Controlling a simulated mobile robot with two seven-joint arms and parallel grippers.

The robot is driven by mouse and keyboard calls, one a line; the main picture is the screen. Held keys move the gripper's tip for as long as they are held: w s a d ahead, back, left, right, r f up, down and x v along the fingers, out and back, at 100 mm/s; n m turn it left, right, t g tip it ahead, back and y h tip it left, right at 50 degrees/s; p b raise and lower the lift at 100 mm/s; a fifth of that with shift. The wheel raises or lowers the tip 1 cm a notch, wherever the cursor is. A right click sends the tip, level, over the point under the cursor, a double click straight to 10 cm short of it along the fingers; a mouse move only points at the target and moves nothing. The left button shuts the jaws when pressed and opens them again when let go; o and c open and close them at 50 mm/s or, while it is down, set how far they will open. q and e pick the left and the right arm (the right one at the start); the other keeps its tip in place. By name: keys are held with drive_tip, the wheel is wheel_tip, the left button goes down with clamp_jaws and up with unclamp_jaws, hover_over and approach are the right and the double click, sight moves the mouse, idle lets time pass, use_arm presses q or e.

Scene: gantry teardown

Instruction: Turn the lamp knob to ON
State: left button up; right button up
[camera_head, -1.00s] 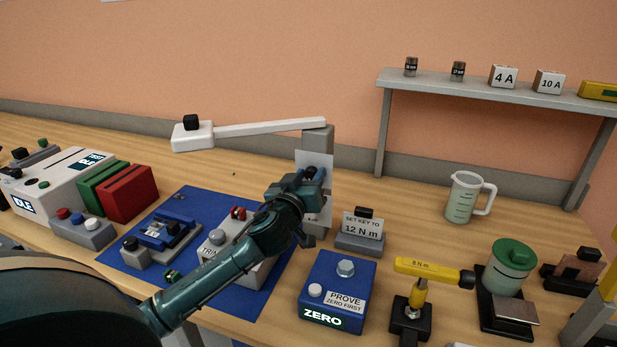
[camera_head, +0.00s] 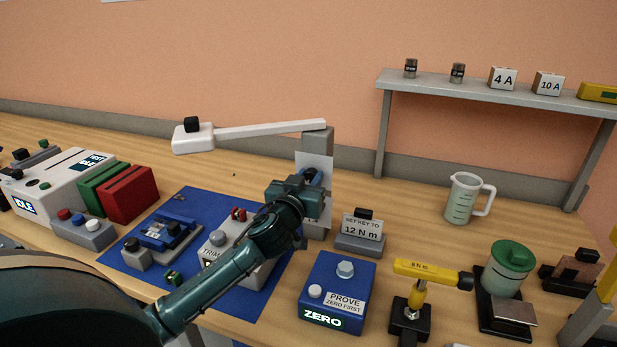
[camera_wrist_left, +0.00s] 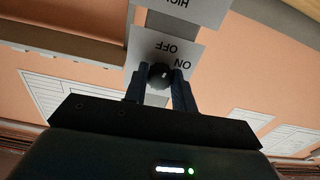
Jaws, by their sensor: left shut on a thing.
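The lamp has a grey post (camera_head: 318,145), a long white arm (camera_head: 270,128) and a white head (camera_head: 192,139) with a black block on top. A pale label plate (camera_head: 312,163) is on the post. My left gripper (camera_head: 312,178) reaches the plate from the front and hides the knob in the head view. In the left wrist view the dark round knob (camera_wrist_left: 160,76) sits between the two fingers (camera_wrist_left: 160,85), which are shut on it. The plate there (camera_wrist_left: 150,42) reads OFF and ON upside down, with ON close to the right finger. My right gripper is out of view.
A measuring jug (camera_head: 464,197) stands farther right.

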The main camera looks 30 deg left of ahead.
use_arm(q)
drive_tip(key=shift+r+m+p, duration=0.1)
drive_tip(key=shift+m+p, duration=0.2)
drive_tip(key=shift+m, duration=0.6)
drive_tip(key=shift+m+p, duration=0.35)
drive_tip(key=shift+m, duration=0.65)
drive_tip(key=m+p, duration=0.1)
drive_tip(key=m, duration=0.2)
drive_tip(key=shift+m+p, duration=0.4)
drive_tip(key=shift+m, duration=0.9)
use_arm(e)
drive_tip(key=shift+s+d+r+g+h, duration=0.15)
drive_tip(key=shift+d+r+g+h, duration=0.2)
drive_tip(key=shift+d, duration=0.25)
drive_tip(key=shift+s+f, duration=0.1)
use_arm(q)
drive_tip(key=o, duration=1)
